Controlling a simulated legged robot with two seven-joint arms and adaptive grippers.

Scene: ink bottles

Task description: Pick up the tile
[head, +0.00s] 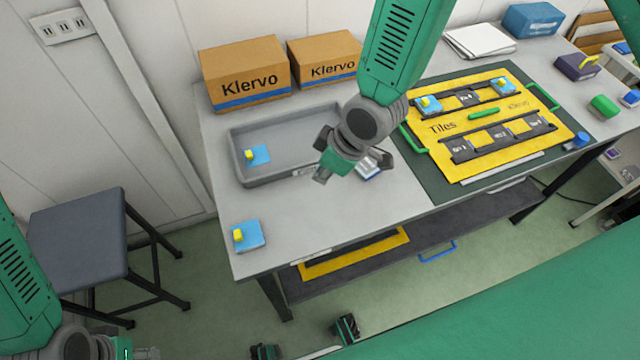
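Blue tiles with yellow knobs show in the head view. One tile (252,240) lies on the table's front left corner. Another tile (262,155) lies in the grey tray (240,174). Two more, a left one (431,108) and a right one (504,88), sit on the yellow tile board (440,155). My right gripper (350,156) hangs over the tray's right end, with its fingers spread and no tile seen between them. It is apart from the tiles. My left gripper (145,353) is mostly cut off at the bottom left, so its fingers are unclear.
Two Klervo boxes, a left one (245,72) and a right one (325,58), stand behind the tray. A pale, blue-marked item (368,170) is partly hidden beside my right gripper. A grey stool (78,235) stands left of the table. The table front between corner tile and board is clear.

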